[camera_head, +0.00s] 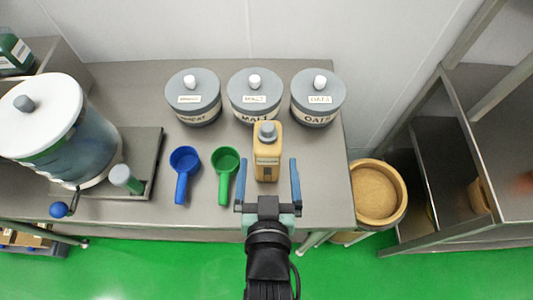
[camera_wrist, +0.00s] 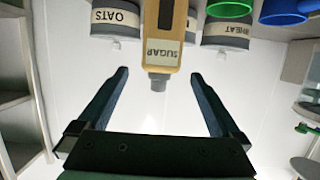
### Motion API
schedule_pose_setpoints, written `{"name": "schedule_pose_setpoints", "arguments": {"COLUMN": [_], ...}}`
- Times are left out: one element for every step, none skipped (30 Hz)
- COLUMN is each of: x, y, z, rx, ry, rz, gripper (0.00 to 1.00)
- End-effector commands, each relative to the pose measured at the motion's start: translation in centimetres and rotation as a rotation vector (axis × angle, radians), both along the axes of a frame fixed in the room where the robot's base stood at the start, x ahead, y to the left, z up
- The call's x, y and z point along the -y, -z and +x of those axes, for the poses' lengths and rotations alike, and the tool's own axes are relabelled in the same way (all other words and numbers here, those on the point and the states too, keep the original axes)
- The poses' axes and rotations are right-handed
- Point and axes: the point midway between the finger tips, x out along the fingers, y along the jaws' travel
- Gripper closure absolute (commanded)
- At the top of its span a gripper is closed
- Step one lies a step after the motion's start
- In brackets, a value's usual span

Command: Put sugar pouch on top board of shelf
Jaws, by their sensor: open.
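The sugar pouch (camera_head: 266,165) is a tan container with a grey cap, standing upright near the right part of the steel table. In the wrist view the pouch (camera_wrist: 164,40) carries a label reading SUGAR and appears upside down, between and beyond my fingers. My gripper (camera_head: 267,180) is open, with one blue finger on each side of the pouch in the head view. No contact with the pouch is visible. The shelf (camera_head: 445,150) stands at the right, beyond a gap; only part of its boards shows. In the wrist view my gripper (camera_wrist: 158,75) is also open.
Wheat (camera_head: 193,98), malt (camera_head: 254,97) and oats (camera_head: 318,99) canisters stand behind the pouch. A blue scoop (camera_head: 184,172) and green scoop (camera_head: 225,172) lie left of it. A round tan bin (camera_head: 377,192) stands between table (camera_head: 325,205) and shelf. A large dispenser (camera_head: 75,150) stands left.

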Motion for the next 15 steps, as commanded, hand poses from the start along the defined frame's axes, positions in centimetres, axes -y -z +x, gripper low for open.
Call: {"name": "schedule_pose_setpoints", "arguments": {"x": [0.0, 0.0, 0.0, 0.0, 0.1, 0.1, 0.1, 0.1, 0.1, 0.1, 0.0, 0.0, 0.0, 0.0, 0.0], "y": [0.0, 0.1, 0.3, 0.5, 0.6, 0.8, 0.9, 1.1, 1.2, 1.3, 1.4, 1.4, 1.5, 1.5, 1.6], "z": [0.9, 1.4, 2.0, 2.5, 3.0, 3.5, 3.9, 4.3, 4.7, 5.0, 5.2, 5.4, 5.5, 5.6, 5.8], "rx": [0.003, 0.003, 0.002, 0.002, 0.003, 0.002, 0.003, 0.001, 0.002, 0.001, 0.001, 0.002, 0.002, 0.001, 0.001], "ry": [0.0, 0.001, 0.001, 0.001, 0.001, 0.002, 0.002, 0.002, 0.002, 0.002, 0.001, 0.001, 0.001, 0.001, 0.001], "rz": [-0.001, -0.001, -0.001, -0.001, -0.001, -0.002, -0.002, -0.002, -0.002, -0.002, -0.001, -0.001, -0.001, -0.001, -0.001], "gripper": [0.0, 0.0, 0.0, 0.0, 0.0, 0.0, 0.0, 0.0, 0.0, 0.0, 0.0, 0.0, 0.0, 0.0, 0.0]}}
